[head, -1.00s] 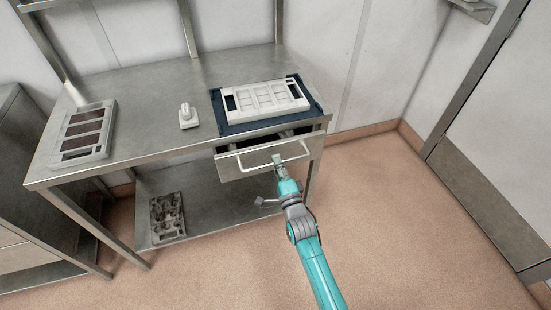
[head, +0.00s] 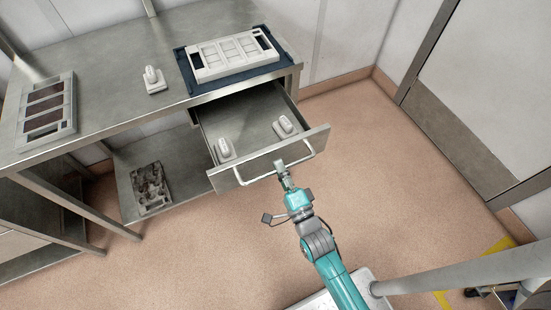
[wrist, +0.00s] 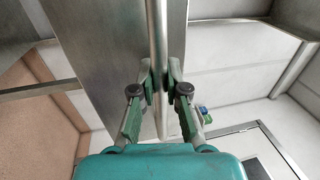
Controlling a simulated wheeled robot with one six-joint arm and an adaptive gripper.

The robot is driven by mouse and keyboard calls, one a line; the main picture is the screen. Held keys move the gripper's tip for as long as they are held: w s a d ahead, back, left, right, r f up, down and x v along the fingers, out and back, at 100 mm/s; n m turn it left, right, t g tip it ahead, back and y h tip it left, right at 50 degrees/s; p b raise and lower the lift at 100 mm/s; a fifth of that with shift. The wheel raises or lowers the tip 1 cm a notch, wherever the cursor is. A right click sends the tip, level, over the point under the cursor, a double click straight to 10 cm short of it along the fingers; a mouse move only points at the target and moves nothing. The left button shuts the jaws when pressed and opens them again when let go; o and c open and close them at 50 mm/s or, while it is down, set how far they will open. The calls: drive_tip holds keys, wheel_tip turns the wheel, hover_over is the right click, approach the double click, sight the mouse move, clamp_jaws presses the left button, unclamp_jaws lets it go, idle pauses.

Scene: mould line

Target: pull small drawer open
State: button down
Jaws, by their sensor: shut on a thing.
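The small drawer (head: 246,117) under the right end of the steel table is pulled well out in the head view. Two pale handled pieces lie inside it, one at the front left (head: 224,150) and one at the right (head: 285,126). Its bar handle (head: 262,177) runs across the drawer front. My gripper (head: 281,168) is at the right part of this bar. In the wrist view my gripper (wrist: 158,83) has its two fingers closed on the bar (wrist: 158,40), one on each side.
The steel table (head: 122,100) carries a grey tray with dark slots (head: 47,108), a white handled piece (head: 154,80) and a white mould on a dark blue mat (head: 186,69). A brown-grey mould (head: 151,188) lies on the lower shelf. Floor right of the drawer is clear.

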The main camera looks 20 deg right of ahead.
drive_tip(key=shift+s, duration=0.2)
drive_tip(key=c, duration=1.2)
unclamp_jaws()
drive_tip(key=shift+s, duration=0.1)
drive_tip(key=s, duration=0.3)
drive_tip(key=s+f, duration=0.1)
drive_tip(key=s, duration=0.3)
drive_tip(key=s+f, duration=0.1)
drive_tip(key=s, duration=0.3)
drive_tip(key=shift+s+f, duration=0.2)
drive_tip(key=shift+s, duration=0.05)
